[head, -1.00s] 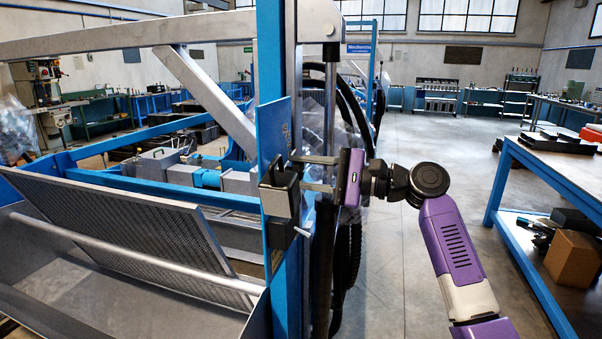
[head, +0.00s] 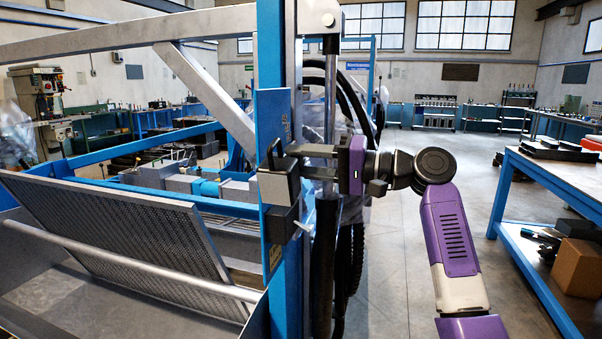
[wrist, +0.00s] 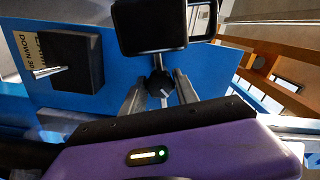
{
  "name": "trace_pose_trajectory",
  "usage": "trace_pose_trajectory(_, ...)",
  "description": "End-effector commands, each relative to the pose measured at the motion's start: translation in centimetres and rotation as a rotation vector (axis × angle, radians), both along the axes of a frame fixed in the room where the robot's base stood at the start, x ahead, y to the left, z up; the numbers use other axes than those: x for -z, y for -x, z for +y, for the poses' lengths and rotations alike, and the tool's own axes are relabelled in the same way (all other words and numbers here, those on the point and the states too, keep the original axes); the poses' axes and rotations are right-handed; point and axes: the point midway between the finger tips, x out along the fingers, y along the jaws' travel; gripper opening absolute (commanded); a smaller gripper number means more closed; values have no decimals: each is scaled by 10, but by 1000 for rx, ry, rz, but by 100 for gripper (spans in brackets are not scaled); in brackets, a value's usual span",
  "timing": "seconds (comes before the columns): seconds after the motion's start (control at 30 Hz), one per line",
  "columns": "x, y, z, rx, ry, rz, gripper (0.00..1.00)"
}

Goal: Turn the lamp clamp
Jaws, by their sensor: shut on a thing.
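The lamp clamp (wrist: 160,86) is a small dark round knob with a pale mark across its face. In the wrist view it sits between my two grey fingertips, below the black lamp head (wrist: 152,27), joined to it by a thin metal stem. My gripper (head: 292,162) is shut on the clamp, with a finger on either side. In the head view the fingers reach left from the purple palm to the blue plate (head: 272,112), just behind the lamp head (head: 274,184). The clamp itself is hidden there.
A black box with a silver lever (head: 281,226) is on the post just below the lamp; it also shows in the wrist view (wrist: 70,60). Black hoses (head: 352,105) hang close behind my gripper. A slanted mesh screen (head: 120,225) is left. Floor is clear before the right workbench (head: 550,172).

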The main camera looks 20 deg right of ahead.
Motion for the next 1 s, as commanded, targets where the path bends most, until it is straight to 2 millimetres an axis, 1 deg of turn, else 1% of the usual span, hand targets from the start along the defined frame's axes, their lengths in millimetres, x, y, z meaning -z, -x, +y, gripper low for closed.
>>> trace_pose_trajectory(0.03, 6, 0, 0, -2, 27, -32, 0)
trace_pose_trajectory(1.0, 7, 0, 0, -5, 564, -770, 0)
